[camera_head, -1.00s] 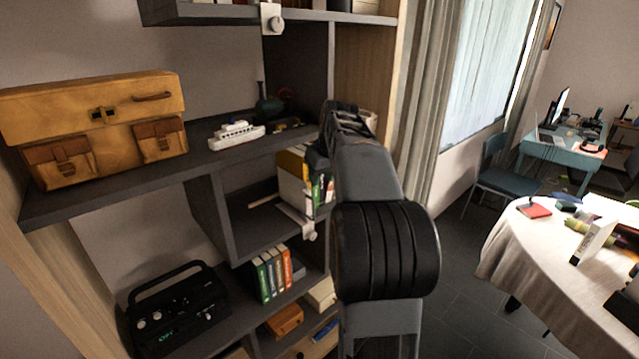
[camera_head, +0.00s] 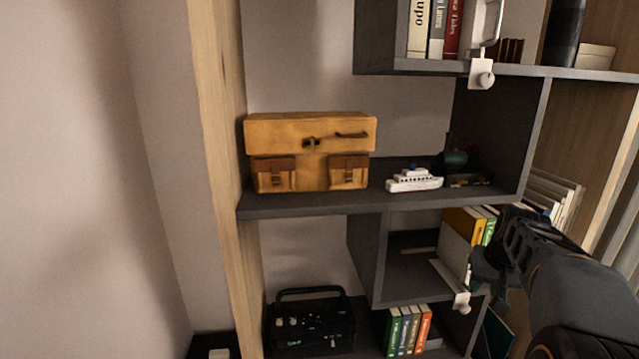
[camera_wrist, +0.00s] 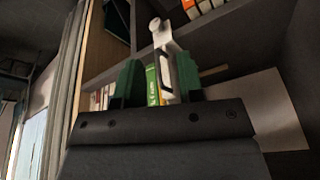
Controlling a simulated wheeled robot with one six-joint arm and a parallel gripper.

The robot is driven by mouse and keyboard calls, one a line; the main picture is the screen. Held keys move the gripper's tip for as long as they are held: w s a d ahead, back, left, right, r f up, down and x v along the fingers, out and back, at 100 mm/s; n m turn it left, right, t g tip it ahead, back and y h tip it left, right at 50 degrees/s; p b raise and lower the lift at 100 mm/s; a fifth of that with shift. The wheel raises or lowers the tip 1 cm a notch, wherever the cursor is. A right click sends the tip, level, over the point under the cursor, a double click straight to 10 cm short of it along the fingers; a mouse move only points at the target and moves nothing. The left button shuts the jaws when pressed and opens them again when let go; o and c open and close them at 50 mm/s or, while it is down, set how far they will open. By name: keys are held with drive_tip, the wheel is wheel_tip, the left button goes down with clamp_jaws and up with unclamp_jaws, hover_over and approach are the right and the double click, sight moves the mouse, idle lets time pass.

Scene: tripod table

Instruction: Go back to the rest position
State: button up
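My gripper (camera_head: 488,264) is at the right of the head view, at the end of my dark arm, in front of the shelf unit and close to the box compartment with upright books. In the wrist view my gripper (camera_wrist: 158,84) shows two green fingers set apart. Nothing is clearly held between them. A green book (camera_wrist: 152,84) and a white clamp with a knob (camera_wrist: 163,38) show in the gap, seemingly behind the fingers.
A tan briefcase (camera_head: 310,135) and a white toy ship (camera_head: 413,181) stand on the middle shelf (camera_head: 300,208). A black radio (camera_head: 308,326) and several upright books (camera_head: 408,330) are below. A white clamp (camera_head: 461,302) juts from a shelf edge near my gripper. A plain wall (camera_head: 110,160) is at left.

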drive_tip(key=s+a+f+n, duration=0.2)
drive_tip(key=s+a+f, duration=0.1)
drive_tip(key=s+a, duration=0.4)
drive_tip(key=s+a+f+n, duration=0.1)
drive_tip(key=s+a+f, duration=0.2)
drive_tip(key=s+a, duration=0.5)
drive_tip(key=a, duration=0.5)
drive_tip(key=shift+a+f+n+t+y, duration=0.2)
drive_tip(key=shift+f+n+t+y, duration=0.1)
drive_tip(key=shift+n, duration=0.1)
drive_tip(key=shift+o, duration=0.7)
drive_tip(key=shift+d, duration=0.1)
